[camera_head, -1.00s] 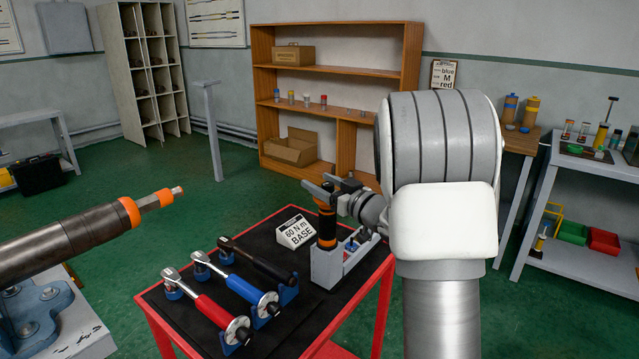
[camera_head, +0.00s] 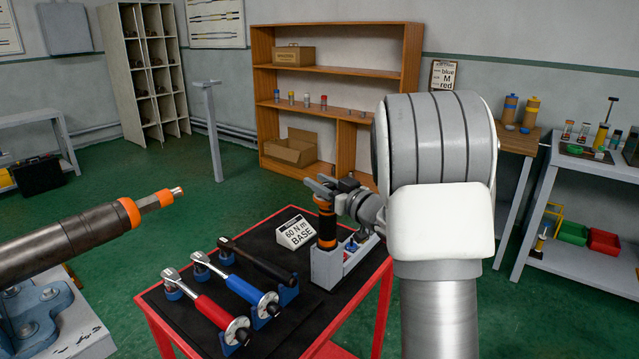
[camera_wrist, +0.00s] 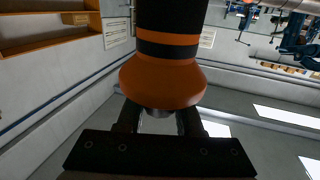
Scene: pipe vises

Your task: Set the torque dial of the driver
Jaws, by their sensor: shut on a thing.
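The driver (camera_head: 326,228) is an upright black and orange cylinder standing in a light grey stand (camera_head: 326,268) on the table. In the wrist view its black body and orange flared collar (camera_wrist: 163,82) fill the upper middle. My gripper (camera_head: 325,186) is at the driver's top end and shut on it. In the wrist view my gripper's two dark fingers (camera_wrist: 160,123) sit on either side of a silver part just past the orange collar. No dial marks can be read. A sign (camera_head: 295,232) beside the stand reads "60 N m BASE".
Red, blue and black torque wrenches (camera_head: 222,318) lie in holders on the black-topped red table (camera_head: 180,337), left of the driver. A large dark pipe with an orange-banded end (camera_head: 75,232) juts in from the left. Shelves (camera_head: 335,60) stand behind, with open green floor between.

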